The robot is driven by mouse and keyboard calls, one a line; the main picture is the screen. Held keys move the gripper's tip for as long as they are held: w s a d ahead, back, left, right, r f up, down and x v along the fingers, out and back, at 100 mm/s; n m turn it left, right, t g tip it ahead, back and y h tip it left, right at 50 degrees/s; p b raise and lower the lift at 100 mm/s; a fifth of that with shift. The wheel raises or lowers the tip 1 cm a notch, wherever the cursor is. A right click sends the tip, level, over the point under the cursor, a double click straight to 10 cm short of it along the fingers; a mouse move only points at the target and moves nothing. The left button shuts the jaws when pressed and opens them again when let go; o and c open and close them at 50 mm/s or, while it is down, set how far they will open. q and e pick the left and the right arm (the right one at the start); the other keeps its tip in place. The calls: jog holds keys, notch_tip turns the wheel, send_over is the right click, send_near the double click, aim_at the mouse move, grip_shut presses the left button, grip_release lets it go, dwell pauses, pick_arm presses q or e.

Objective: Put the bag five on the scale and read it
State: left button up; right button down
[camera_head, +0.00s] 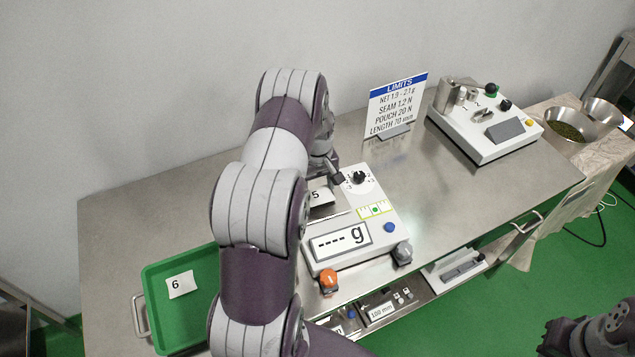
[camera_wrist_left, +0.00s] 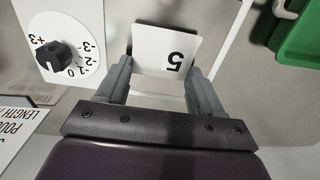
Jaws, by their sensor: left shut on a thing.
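Bag five, a small white pouch marked "5" (camera_wrist_left: 165,48), sits between the two fingers of my left gripper (camera_wrist_left: 160,85), which is shut on it. In the head view the bag (camera_head: 320,198) shows partly beside my left arm, at the left part of the scale (camera_head: 348,212). I cannot tell whether the bag touches the scale. My left arm hides part of the scale. My right gripper (camera_head: 552,342) is dark at the bottom right edge, its jaws unclear.
A green tray (camera_head: 158,272) with a pouch marked "6" (camera_head: 181,284) is at the left. A limits sign (camera_head: 396,104) and another white device (camera_head: 482,125) stand at the back right. Steel table top is clear between the scale and that device.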

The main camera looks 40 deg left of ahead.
aim_at(320, 190)
pick_arm(q)
jog(key=shift+f, duration=0.15)
jog(key=o, duration=1.1)
jog(key=shift+c, duration=0.2)
jog(key=shift+r, duration=0.35)
notch_tip(320, 190, up, 12)
jog(key=f+b, duration=0.1)
jog(key=b, duration=0.1)
jog(key=s+d+r+m, duration=0.1)
jog(key=s+d+m, duration=0.5)
jog(key=d, duration=0.4)
jog(key=s+d+r+m+t, duration=0.1)
jog(key=s+d+m, duration=0.5)
jog(key=s+d, duration=0.3)
jog(key=shift+d, duration=0.7)
